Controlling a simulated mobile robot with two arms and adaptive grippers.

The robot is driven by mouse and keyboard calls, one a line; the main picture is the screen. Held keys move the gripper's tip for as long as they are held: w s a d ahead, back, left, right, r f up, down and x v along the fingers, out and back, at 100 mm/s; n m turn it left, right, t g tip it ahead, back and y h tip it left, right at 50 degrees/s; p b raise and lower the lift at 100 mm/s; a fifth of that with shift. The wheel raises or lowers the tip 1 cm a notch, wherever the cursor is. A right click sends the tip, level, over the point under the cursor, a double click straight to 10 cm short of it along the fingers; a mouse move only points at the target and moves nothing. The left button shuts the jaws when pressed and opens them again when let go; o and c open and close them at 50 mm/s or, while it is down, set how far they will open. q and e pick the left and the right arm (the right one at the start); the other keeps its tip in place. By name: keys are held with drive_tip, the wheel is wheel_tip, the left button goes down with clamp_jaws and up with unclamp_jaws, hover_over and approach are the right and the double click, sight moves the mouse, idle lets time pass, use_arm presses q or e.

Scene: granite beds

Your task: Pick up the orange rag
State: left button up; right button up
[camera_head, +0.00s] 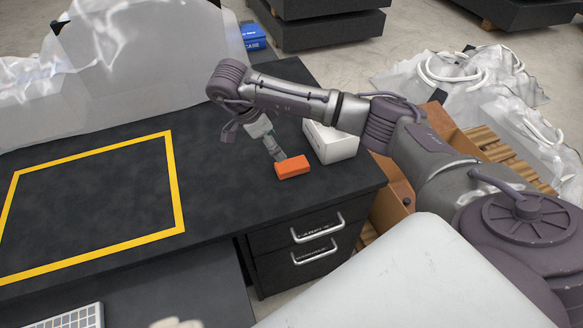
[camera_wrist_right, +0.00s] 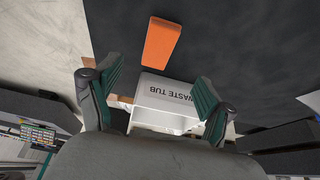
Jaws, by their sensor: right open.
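The orange rag (camera_head: 293,167) is a flat, block-shaped orange piece lying on the dark bench top, near its right end. In the right wrist view the orange rag (camera_wrist_right: 162,43) shows at the top centre, beyond the fingertips and not between them. My right gripper (camera_head: 277,153) hangs above the bench, appearing just behind and left of the rag. In the wrist view my right gripper (camera_wrist_right: 157,77) has its green-padded fingers spread wide with nothing held. The head view does not show clearly how high the fingertips are.
A white waste tub (camera_head: 330,142) stands right of the rag; it also shows between the fingers in the wrist view (camera_wrist_right: 168,95). A yellow taped square (camera_head: 180,205) marks clear bench at left. Drawers (camera_head: 310,240) sit below; a cardboard box (camera_head: 440,120) stands behind my arm.

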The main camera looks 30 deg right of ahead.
hover_over(291, 164)
drive_tip(key=a, duration=0.3)
drive_tip(key=f, duration=0.4)
drive_tip(key=shift+w+d+f, duration=0.15)
drive_tip(key=shift+w+d, duration=0.1)
drive_tip(key=shift+w, duration=0.1)
drive_tip(key=p+x, duration=0.1)
drive_tip(key=x, duration=0.4)
drive_tip(key=shift+s+d, duration=0.15)
drive_tip(key=shift+f, duration=0.1)
drive_tip(key=shift+f, duration=0.25)
drive_tip(key=shift+c, duration=0.3)
drive_tip(key=c, duration=1)
